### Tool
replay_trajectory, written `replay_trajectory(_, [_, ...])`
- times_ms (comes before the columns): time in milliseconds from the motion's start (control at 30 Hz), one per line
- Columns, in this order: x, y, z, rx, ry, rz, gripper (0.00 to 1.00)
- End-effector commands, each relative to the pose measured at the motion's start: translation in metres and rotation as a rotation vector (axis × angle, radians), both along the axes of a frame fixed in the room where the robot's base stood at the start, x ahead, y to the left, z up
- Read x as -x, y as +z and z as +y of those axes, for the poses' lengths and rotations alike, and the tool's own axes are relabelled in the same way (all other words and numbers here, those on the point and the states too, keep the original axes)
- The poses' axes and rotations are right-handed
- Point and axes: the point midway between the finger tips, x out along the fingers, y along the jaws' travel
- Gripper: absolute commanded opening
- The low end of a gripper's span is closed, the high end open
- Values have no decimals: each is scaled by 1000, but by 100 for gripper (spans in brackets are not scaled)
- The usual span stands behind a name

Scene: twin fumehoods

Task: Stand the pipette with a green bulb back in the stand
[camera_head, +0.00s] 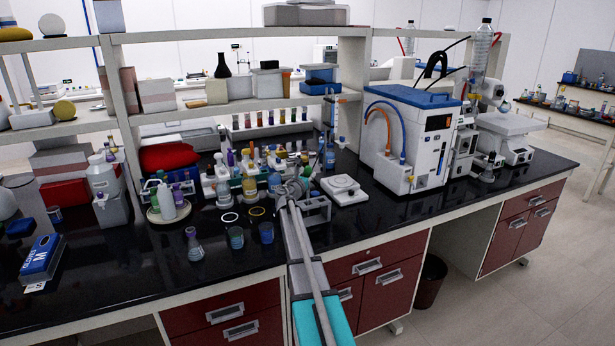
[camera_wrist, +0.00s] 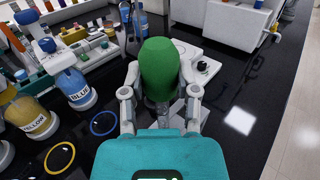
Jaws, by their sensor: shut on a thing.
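The pipette's green bulb (camera_wrist: 159,70) fills the middle of the wrist view. My gripper (camera_wrist: 160,88) is shut on it, with one finger on each side. The glass part below the bulb is almost wholly hidden by the bulb and fingers. In the head view my gripper (camera_head: 297,186) is over the black bench top, and the bulb is too small and covered to make out. A grey rack-like frame (camera_head: 318,208) stands just right of my gripper; it may be the stand. I cannot tell whether the pipette is in it or above it.
A bottle marked BLUE (camera_wrist: 75,88) and a bottle marked YELLOW (camera_wrist: 28,118) stand left of my gripper. A blue ring (camera_wrist: 103,123) and a yellow ring (camera_wrist: 59,158) lie nearby. A white balance-like device (camera_head: 344,189) is to the right.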

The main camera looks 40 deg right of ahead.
Motion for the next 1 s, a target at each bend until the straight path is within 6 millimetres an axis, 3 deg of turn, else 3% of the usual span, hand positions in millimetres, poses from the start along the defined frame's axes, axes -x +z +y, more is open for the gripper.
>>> replay_trajectory(1000, [0, -23, 0, 0, 0, 0, 17])
